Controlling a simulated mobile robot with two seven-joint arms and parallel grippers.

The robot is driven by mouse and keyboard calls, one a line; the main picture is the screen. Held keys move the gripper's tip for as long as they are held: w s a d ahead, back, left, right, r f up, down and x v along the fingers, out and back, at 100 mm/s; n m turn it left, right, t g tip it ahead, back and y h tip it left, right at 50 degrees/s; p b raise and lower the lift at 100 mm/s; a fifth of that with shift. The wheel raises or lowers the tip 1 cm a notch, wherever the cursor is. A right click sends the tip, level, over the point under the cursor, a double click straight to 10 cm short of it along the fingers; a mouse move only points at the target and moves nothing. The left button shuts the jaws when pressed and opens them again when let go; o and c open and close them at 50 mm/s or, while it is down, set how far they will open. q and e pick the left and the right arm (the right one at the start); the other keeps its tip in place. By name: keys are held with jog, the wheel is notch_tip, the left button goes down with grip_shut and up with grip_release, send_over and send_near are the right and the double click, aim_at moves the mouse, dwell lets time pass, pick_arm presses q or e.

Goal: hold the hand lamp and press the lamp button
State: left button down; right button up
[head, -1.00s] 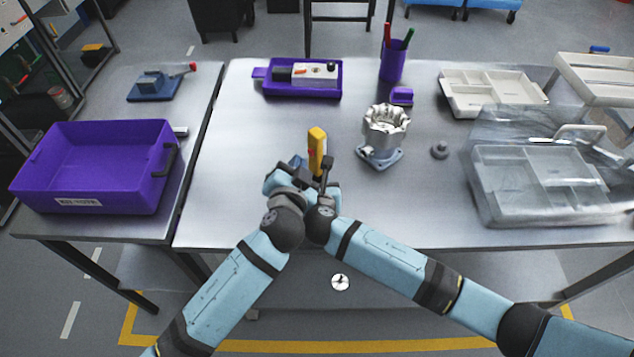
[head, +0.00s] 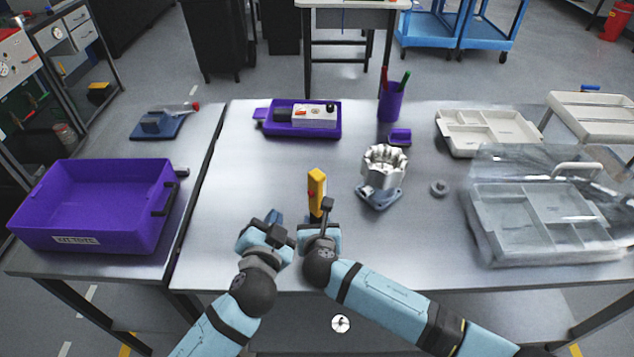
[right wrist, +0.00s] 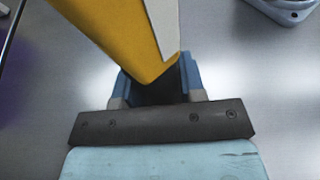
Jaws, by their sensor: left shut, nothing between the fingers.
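The yellow hand lamp (head: 317,183) stands roughly upright above the near middle of the table, with a small red spot on its left side. My right gripper (head: 319,217) is shut on its lower part. In the right wrist view the yellow body of the lamp (right wrist: 115,35), with a pale strip, runs down between the blue fingers (right wrist: 155,82); its lower end is hidden there. My left gripper (head: 274,219) is shut and empty, to the left of the lamp and apart from it. I cannot make out the lamp button clearly.
A purple tray (head: 337,130) lies behind. A purple bin (head: 160,222) is left, a clear-covered organiser (head: 480,238) right. The left middle of the table is clear.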

jog(key=o, duration=0.4)
jog(key=shift+s, duration=0.15)
